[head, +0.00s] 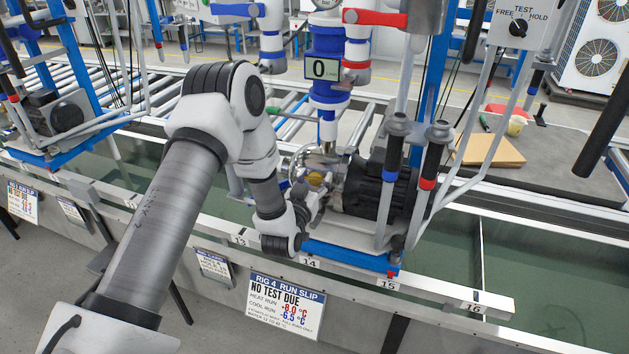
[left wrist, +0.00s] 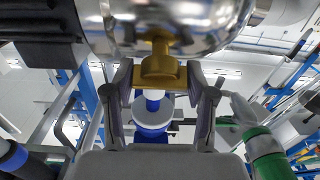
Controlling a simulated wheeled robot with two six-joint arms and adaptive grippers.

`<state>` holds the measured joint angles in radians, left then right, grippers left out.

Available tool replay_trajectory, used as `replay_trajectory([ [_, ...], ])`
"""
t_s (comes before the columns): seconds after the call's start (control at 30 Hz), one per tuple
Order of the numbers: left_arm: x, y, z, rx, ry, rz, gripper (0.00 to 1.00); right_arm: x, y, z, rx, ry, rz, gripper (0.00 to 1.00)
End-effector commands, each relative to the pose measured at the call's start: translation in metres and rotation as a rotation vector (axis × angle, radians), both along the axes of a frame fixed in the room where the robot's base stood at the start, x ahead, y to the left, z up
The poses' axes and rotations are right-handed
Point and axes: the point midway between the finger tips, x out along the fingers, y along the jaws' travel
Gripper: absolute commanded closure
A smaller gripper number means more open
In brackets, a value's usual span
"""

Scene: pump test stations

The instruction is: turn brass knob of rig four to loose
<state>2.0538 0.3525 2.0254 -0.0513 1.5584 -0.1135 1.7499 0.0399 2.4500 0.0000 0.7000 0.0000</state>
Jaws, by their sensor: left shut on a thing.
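The brass knob (left wrist: 160,73) sits on a short brass stem under a shiny rounded metal housing (left wrist: 165,25) in the left wrist view. The two fingers of my left gripper (left wrist: 162,97) are on either side of the knob, shut on it. In the head view my left gripper (head: 310,200) reaches the pump of rig four, beside its dark motor (head: 375,188). A yellowish brass part (head: 317,179) shows there, partly hidden by the gripper. Any loose marking on the knob cannot be seen. My right gripper is not in view.
The rig 4 run slip (head: 284,307) hangs on the bench front. Upright hose handles with blue (head: 391,165) and red (head: 431,170) bands stand right of the motor. A display reading 0 (head: 321,69) is above the pump. A test switch box (head: 520,25) is at upper right.

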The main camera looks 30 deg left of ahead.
Motion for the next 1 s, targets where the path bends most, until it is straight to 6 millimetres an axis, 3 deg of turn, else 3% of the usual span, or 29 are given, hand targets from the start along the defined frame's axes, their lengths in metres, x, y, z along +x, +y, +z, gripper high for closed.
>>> replay_trajectory([
  [0.5,0.001,-0.001,-0.003,-0.325,-0.081,0.192,0.79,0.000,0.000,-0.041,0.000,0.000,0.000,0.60],
  [1.0,0.001,-0.001,0.000,-0.727,-0.178,0.431,0.79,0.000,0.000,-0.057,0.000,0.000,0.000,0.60],
])
